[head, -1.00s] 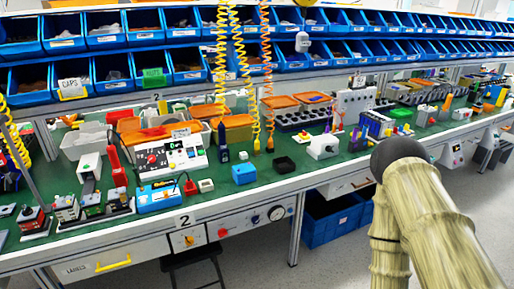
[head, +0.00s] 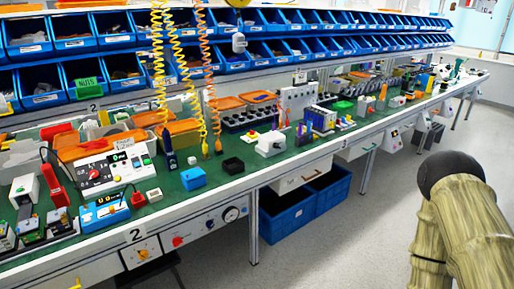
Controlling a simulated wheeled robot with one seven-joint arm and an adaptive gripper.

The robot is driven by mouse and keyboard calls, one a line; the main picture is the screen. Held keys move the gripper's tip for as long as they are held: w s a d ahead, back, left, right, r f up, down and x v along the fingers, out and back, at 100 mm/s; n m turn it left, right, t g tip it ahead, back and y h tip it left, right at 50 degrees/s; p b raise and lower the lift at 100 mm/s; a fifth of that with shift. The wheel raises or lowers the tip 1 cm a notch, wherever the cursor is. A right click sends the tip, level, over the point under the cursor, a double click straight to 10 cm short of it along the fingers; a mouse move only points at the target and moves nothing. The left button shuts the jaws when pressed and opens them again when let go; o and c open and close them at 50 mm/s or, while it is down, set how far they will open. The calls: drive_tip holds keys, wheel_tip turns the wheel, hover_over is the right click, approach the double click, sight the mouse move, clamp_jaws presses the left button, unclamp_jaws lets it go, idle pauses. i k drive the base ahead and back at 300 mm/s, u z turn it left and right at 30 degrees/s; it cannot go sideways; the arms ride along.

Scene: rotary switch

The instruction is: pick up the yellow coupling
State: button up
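I cannot surely pick out the yellow coupling. A small yellow end piece (head: 205,148) hangs at the bottom of a yellow coiled hose (head: 186,75), just above the green bench top, and may be it. Small yellow parts also show elsewhere on the bench, too small to tell. My gripper is not in view.
The long green-topped bench (head: 225,187) carries a white control box (head: 123,167), a blue box (head: 193,178), a black tray (head: 233,166) and a white device (head: 271,144). Blue bins (head: 76,83) line the shelves above. Blue crates (head: 287,222) stand below. Grey floor at right is clear.

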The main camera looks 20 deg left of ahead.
sight(205, 147)
drive_tip(key=z, duration=0.85)
drive_tip(key=i, duration=0.95)
drive_tip(key=u, duration=2.15)
